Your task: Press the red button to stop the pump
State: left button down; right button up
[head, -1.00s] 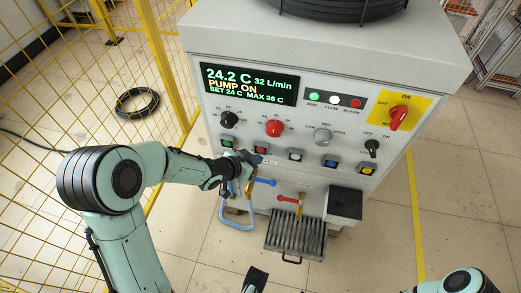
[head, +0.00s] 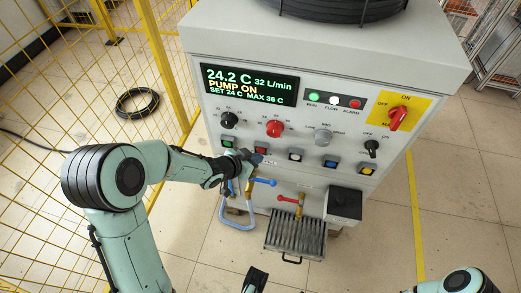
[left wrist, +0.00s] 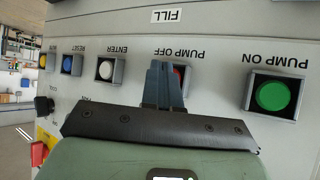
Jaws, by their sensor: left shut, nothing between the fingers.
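The red button (head: 261,147) is in the button row on the front of the grey machine, right of the green button. In the left wrist view the red button (left wrist: 181,74), labelled PUMP OFF, is partly hidden behind my fingers. My left gripper (head: 254,158) is shut and empty, its tips at the red button's lower edge in the head view. In the left wrist view my left gripper (left wrist: 163,68) overlaps the button's left part; I cannot tell whether it touches. The display (head: 249,84) reads PUMP ON. A dark piece (head: 255,281) at the bottom edge may be my right gripper.
The green PUMP ON button (left wrist: 272,95) and white ENTER button (left wrist: 106,69) flank the red one. Below the row are a blue-handled valve (head: 262,182), a red-handled valve (head: 289,199) and a hose loop (head: 237,226). A yellow mesh fence (head: 165,70) stands at left.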

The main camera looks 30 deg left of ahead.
pick_arm(q)
jog(key=shift+w+a, duration=0.15)
jog(key=shift+w, duration=0.5)
dwell(0.7)
dwell(0.3)
jog(key=shift+s+d, duration=0.2)
jog(key=shift+s, duration=0.65)
jog(key=s, duration=0.2)
jog(key=s+d+b, duration=0.1)
jog(key=s, duration=0.2)
jog(key=shift+d+b, duration=0.1)
jog(key=shift+b, duration=0.2)
